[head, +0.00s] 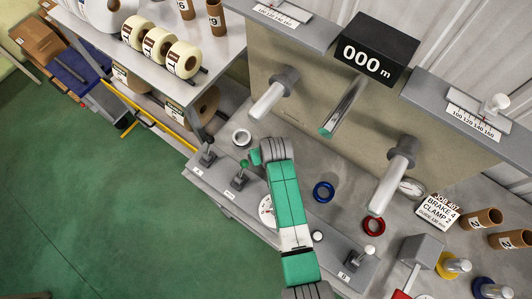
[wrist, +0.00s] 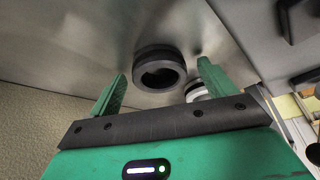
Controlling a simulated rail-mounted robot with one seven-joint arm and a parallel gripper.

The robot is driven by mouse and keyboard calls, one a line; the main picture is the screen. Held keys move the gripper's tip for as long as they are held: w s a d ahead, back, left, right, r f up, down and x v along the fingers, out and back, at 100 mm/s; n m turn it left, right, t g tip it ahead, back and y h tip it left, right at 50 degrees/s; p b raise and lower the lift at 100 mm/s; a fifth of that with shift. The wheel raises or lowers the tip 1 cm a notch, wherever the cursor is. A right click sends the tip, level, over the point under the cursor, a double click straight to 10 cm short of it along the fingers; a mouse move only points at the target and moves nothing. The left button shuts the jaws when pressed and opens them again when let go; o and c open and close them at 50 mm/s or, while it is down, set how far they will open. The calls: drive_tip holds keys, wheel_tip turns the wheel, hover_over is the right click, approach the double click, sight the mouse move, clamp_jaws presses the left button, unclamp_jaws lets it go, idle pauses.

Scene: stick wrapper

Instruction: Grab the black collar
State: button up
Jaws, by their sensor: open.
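The black collar (wrist: 159,52) is a dark, thick ring with an open hole. In the wrist view it is near the middle, on the grey metal surface, ahead of and between my fingertips. My gripper (wrist: 162,70) is open, one green finger on each side of the collar. I cannot tell whether the fingers touch it. In the head view my gripper (head: 262,153) is low over the grey bench, and I cannot make out the black collar there; my arm may hide it.
A white collar (head: 241,137) lies just beyond my gripper. A blue collar (head: 323,191) and a red collar (head: 373,226) lie to the right. Metal spindles (head: 272,95) stick out over the bench.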

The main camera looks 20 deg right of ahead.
drive_tip(key=shift+c, duration=0.2)
drive_tip(key=c, duration=1.1)
drive_tip(key=shift+r, duration=0.1)
drive_tip(key=shift+r, duration=0.2)
wheel_tip(320, 180, up, 6)
drive_tip(key=r+p, duration=0.1)
drive_tip(key=s+d, duration=0.3)
drive_tip(key=s, duration=0.2)
drive_tip(key=s+d, duration=0.3)
drive_tip(key=s, duration=0.2)
drive_tip(key=s+d, duration=0.3)
drive_tip(key=s, duration=0.2)
drive_tip(key=shift+s+d+f+p, duration=0.1)
drive_tip(key=shift+s+f+p, duration=0.15)
drive_tip(key=shift+p, duration=0.15)
